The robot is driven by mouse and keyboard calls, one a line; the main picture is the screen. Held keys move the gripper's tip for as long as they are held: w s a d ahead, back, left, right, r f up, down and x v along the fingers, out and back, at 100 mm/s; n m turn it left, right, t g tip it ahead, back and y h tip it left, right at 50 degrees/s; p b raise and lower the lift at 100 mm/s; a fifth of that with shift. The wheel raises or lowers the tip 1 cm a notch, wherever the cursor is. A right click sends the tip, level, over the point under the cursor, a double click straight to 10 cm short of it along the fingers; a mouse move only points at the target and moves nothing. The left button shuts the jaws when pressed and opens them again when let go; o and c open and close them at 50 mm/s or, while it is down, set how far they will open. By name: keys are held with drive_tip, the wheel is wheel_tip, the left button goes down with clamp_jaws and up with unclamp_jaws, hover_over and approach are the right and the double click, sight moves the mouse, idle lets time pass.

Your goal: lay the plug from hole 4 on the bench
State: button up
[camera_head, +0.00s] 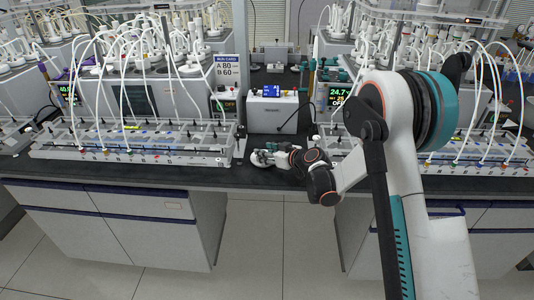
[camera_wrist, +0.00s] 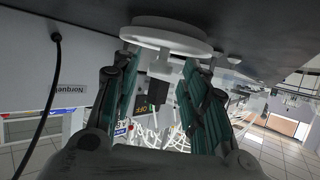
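A white round plug (camera_head: 261,160) is at the bench's front edge area, left of my gripper (camera_head: 275,152) in the head view. In the wrist view the plug is a wide white disc (camera_wrist: 172,35) against the dark bench top (camera_wrist: 255,30), with a narrower stem pointing back between my fingers. My gripper (camera_wrist: 162,85) has its two teal-padded fingers apart, one on each side of the stem, with visible gaps to it. A small dark block shows between the fingers, too unclear to name. Hole 4 cannot be made out.
A white box with a blue display (camera_head: 272,108) stands behind my gripper. A long rack (camera_head: 130,148) with white tubes lies to the left, another rack (camera_head: 480,160) to the right. A run card (camera_head: 228,70) reads A 80, B 60. Bare bench lies left of the plug.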

drive_tip(key=shift+r, duration=0.1)
drive_tip(key=shift+s+d+r, duration=0.1)
drive_tip(key=shift+d+r, duration=0.05)
drive_tip(key=s+d+r+m+g+h+p, duration=0.1)
drive_tip(key=s+d+r, duration=0.3)
drive_tip(key=s+r, duration=0.3)
drive_tip(key=s+d+r+m+h+p, duration=0.1)
drive_tip(key=s+d+r+m+h, duration=0.1)
drive_tip(key=s+d+r, duration=0.55)
drive_tip(key=s+d+r+m+g+h+p, duration=0.1)
drive_tip(key=s+r, duration=0.3)
drive_tip(key=s, duration=0.5)
drive_tip(key=s+d+m+h, duration=0.2)
drive_tip(key=s+d, duration=0.2)
drive_tip(key=s, duration=0.6)
drive_tip(key=s+d+r+m+h, duration=0.1)
drive_tip(key=s+d, duration=0.4)
drive_tip(key=s, duration=0.5)
drive_tip(key=shift+s+r+m+g+h, duration=0.3)
drive_tip(key=shift+m+h, duration=0.5)
drive_tip(key=shift+h, duration=0.3)
drive_tip(key=shift+d, duration=0.1)
